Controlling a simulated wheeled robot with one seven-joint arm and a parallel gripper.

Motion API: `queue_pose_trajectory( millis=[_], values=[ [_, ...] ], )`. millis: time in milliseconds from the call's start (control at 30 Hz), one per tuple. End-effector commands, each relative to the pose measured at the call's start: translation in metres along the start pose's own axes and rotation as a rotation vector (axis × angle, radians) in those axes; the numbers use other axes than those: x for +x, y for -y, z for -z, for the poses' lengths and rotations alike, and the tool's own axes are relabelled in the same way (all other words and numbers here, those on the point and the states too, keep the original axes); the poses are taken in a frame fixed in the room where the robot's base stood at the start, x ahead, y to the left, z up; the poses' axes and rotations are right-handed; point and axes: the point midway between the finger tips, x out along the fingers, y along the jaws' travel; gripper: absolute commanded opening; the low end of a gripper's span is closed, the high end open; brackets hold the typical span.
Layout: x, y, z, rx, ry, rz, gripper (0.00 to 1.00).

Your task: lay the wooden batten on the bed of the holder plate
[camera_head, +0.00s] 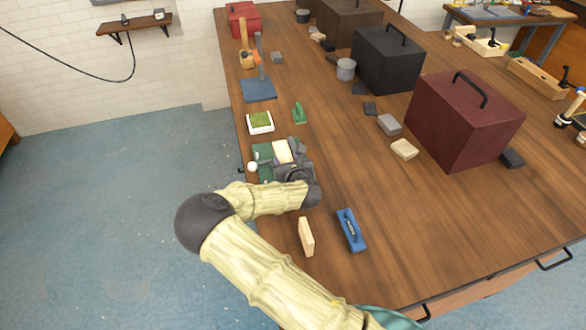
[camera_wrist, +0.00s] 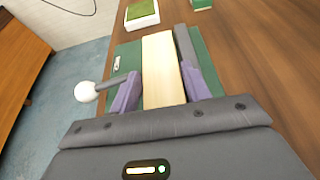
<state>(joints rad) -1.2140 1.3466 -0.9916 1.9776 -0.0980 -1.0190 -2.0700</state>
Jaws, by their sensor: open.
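The wooden batten (camera_wrist: 161,62) is pale and flat. In the wrist view it lies lengthwise over the green holder plate (camera_wrist: 127,58), with green showing on both sides; it seems to rest on the bed, but the contact is hidden. My gripper (camera_wrist: 158,82) is open, with one purple finger on each side of the batten. Its near end is hidden behind the gripper body. A lever with a white ball knob (camera_wrist: 87,92) sticks out at the plate's left. In the head view, the batten (camera_head: 283,151) and holder plate (camera_head: 263,151) are partly covered by my gripper (camera_head: 290,158).
A green-topped white block (camera_head: 260,122) and a small green tool (camera_head: 299,113) sit beyond the holder. A wooden block (camera_head: 306,237) and a blue tool (camera_head: 351,230) lie nearer. A dark red box (camera_head: 450,125) stands to the right. The table's middle is clear.

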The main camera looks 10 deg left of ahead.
Motion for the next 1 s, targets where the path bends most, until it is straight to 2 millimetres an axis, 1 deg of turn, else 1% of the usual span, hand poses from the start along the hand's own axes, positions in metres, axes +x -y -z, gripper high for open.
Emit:
queue_pose_trajectory(
  millis=[67, 100, 167, 700, 833, 1000],
  values=[
    [-0.005, 0.001, -0.003, 0.002, -0.014, 0.004, 0.54],
    [-0.008, 0.001, 0.001, 0.001, -0.014, 0.005, 0.54],
    [-0.017, 0.001, 0.001, 0.001, -0.011, 0.006, 0.54],
    [-0.105, 0.002, -0.004, 0.002, -0.002, 0.004, 0.54],
    [-0.118, 0.002, -0.005, 0.002, -0.002, 0.004, 0.54],
    [-0.124, 0.002, -0.005, 0.002, -0.002, 0.003, 0.54]
  ],
)
